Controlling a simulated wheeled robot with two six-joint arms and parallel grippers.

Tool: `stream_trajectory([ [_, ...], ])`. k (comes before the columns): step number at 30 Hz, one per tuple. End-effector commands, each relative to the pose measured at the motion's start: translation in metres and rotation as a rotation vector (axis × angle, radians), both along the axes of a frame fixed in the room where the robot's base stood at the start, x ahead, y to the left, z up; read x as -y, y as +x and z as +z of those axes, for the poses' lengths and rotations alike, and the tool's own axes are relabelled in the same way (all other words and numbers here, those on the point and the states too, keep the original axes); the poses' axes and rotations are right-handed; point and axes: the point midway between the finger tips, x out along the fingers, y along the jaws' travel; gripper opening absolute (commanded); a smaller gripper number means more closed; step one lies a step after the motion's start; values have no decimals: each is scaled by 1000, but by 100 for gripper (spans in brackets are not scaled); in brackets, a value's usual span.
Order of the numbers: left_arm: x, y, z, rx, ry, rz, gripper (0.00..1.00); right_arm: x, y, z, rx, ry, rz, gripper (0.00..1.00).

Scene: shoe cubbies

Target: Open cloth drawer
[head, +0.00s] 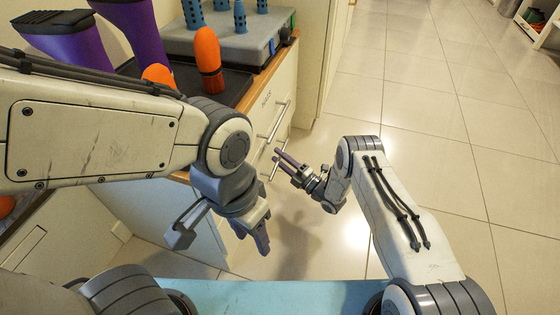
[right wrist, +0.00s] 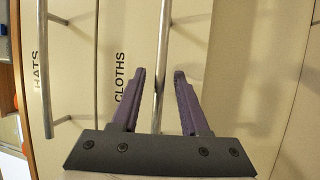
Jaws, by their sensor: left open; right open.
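The cloth drawer front (right wrist: 135,35) is pale and carries the label "CLOTHS" in the right wrist view. It looks shut. Its handle (right wrist: 162,55) is a metal bar. My right gripper (right wrist: 158,75) is open, with one purple finger on each side of this bar and a visible gap to both. In the head view, my right gripper (head: 277,159) is at the cabinet front, just below the upper drawer's handle. My left gripper (head: 257,236) is open, empty and points down, apart from the drawers; its fingers are partly hidden by its own wrist.
The hats drawer (right wrist: 70,80) is beside the cloth drawer and has its own bar handle (right wrist: 45,75). Purple boots (head: 70,40), orange items (head: 208,60) and a grey box (head: 225,40) are on the cabinet top. The tiled floor (head: 420,110) to the right is clear.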

Motion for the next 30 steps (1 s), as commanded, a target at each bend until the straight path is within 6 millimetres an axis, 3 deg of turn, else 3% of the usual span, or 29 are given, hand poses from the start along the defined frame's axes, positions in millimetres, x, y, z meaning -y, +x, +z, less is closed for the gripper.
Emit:
stream_trajectory([
  [7, 0, 0, 0, 0, 0, 0, 50, -1, 1, 1, 0, 0, 0, 45],
  [8, 0, 0, 0, 0, 0, 0, 50, -1, 1, 1, 0, 0, 0, 41],
  [11, 0, 0, 0, 0, 0, 0, 50, -1, 1, 1, 0, 0, 0, 3],
  [12, 0, 0, 0, 0, 0, 0, 50, -1, 1, 1, 0, 0, 0, 0],
  [30, 0, 0, 0, 0, 0, 0, 50, -1, 1, 1, 0, 0, 0, 0],
])
